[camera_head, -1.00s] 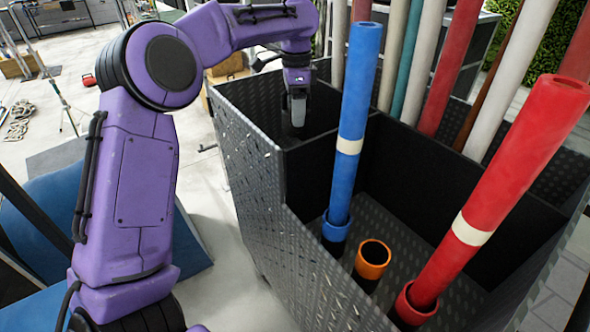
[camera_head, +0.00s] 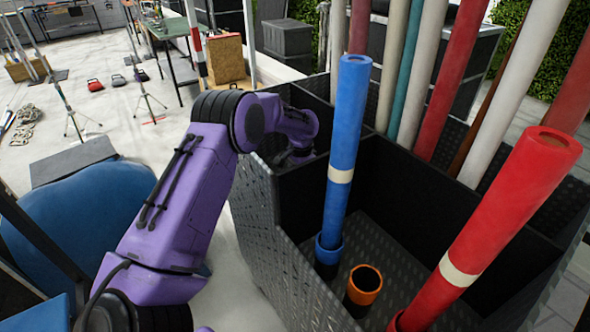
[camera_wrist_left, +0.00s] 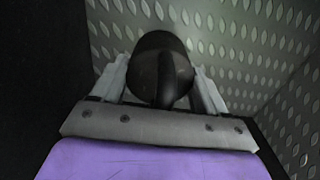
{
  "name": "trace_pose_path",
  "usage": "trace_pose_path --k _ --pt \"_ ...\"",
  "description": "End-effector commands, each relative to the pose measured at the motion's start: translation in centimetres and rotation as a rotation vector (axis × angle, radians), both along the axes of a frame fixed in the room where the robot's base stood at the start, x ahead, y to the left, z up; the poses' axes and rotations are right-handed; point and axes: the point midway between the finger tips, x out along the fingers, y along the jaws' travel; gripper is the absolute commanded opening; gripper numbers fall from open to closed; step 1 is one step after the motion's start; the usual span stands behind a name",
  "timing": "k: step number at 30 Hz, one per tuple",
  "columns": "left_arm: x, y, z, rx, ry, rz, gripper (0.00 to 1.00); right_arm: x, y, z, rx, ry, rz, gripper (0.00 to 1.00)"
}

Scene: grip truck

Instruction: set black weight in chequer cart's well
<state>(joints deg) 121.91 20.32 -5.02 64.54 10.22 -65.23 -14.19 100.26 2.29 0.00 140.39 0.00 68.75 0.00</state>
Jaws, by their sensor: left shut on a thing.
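The chequer cart (camera_head: 268,225) is a black tread-plate box with divided compartments. My purple left arm reaches over its left wall into the far-left compartment, the well (camera_head: 308,105). In the head view the wall and my wrist hide the fingers and the weight. In the left wrist view my left gripper (camera_wrist_left: 163,88) is shut on the black weight (camera_wrist_left: 158,58), a dark rounded piece with a raised handle between the two pale fingers. Tread-plate walls (camera_wrist_left: 235,45) stand close around it. I cannot tell whether the weight touches the floor. My right gripper is not in view.
A blue tube (camera_head: 347,130) and a red tube (camera_head: 500,215) stand in collars in the near compartment, beside an empty orange collar (camera_head: 364,283). Several tall poles (camera_head: 452,80) rise at the cart's back. Kettlebell-like weights (camera_head: 95,85) lie on the floor far left.

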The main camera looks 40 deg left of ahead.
Motion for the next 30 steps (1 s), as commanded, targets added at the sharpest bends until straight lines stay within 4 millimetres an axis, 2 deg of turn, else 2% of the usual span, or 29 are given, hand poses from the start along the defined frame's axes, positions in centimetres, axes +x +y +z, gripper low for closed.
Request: trace_pose_path --k 2,9,12,22,23,24,25,30 --pt "0.2 0.0 -0.3 0.002 -0.005 -0.002 0.0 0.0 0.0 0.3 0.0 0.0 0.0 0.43" --pt "0.1 0.2 -3.7 0.002 -0.004 0.0 0.0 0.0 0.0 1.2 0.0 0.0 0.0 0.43" --pt "0.1 0.2 -4.5 0.001 -0.006 0.0 0.0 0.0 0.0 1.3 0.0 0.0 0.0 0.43" --pt "0.0 0.3 -4.9 0.001 -0.006 0.002 0.0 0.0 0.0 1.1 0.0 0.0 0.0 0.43" --pt "-0.2 0.3 -5.1 0.001 0.0 0.002 0.81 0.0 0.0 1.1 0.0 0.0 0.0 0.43" --pt "-0.2 0.3 -5.1 0.001 0.0 0.002 0.94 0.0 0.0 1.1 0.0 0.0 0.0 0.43" --pt "-0.2 0.3 -5.1 0.001 0.0 0.002 0.99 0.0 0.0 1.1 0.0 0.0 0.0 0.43" --pt "-0.2 0.3 -5.1 0.001 0.0 0.002 0.99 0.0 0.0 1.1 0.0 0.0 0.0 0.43"
